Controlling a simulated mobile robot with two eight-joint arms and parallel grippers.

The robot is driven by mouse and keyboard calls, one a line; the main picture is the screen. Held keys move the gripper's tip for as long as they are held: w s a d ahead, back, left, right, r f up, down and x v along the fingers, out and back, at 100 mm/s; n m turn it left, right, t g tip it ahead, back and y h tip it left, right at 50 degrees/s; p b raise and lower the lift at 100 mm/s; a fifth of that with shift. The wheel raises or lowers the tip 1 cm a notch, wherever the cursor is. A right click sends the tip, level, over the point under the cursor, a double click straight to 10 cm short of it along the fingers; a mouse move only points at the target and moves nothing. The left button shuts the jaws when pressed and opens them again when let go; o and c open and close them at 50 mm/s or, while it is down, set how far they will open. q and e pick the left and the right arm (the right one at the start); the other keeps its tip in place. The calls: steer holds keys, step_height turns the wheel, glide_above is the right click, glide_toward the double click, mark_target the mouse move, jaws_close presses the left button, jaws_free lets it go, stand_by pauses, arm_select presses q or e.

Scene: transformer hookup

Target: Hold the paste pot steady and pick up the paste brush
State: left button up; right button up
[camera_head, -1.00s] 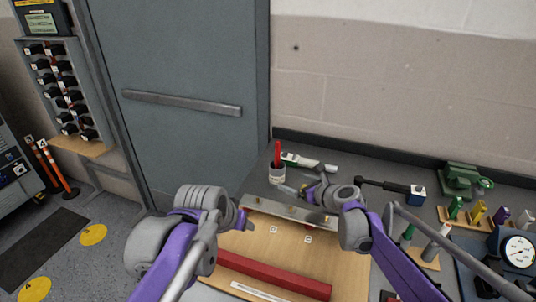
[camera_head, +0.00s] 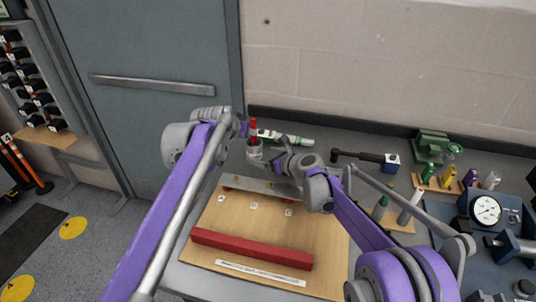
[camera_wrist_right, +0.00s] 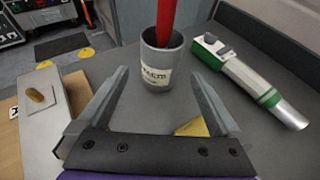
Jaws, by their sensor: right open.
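The paste pot (camera_head: 254,154) is a grey cup with a pale label, upright on the grey bench; it also shows in the right wrist view (camera_wrist_right: 158,64). The paste brush (camera_head: 253,127) stands in it, its red handle (camera_wrist_right: 166,22) pointing up; its lower end is hidden inside the pot. My right gripper (camera_wrist_right: 158,78) is open, with its fingertips on either side of the pot and gaps showing. My left gripper (camera_head: 241,129) is beside the brush handle, mostly hidden behind its own wrist; its jaws cannot be made out.
A green-and-white tool (camera_head: 284,137) lies behind the pot, to its right in the right wrist view (camera_wrist_right: 250,78). A metal bar (camera_head: 262,188) and a red bar (camera_head: 250,249) lie on the wooden board (camera_head: 327,262) in front. A black-handled tool (camera_head: 357,156) lies to the right.

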mark_target(260, 154)
steer(key=x, duration=0.6)
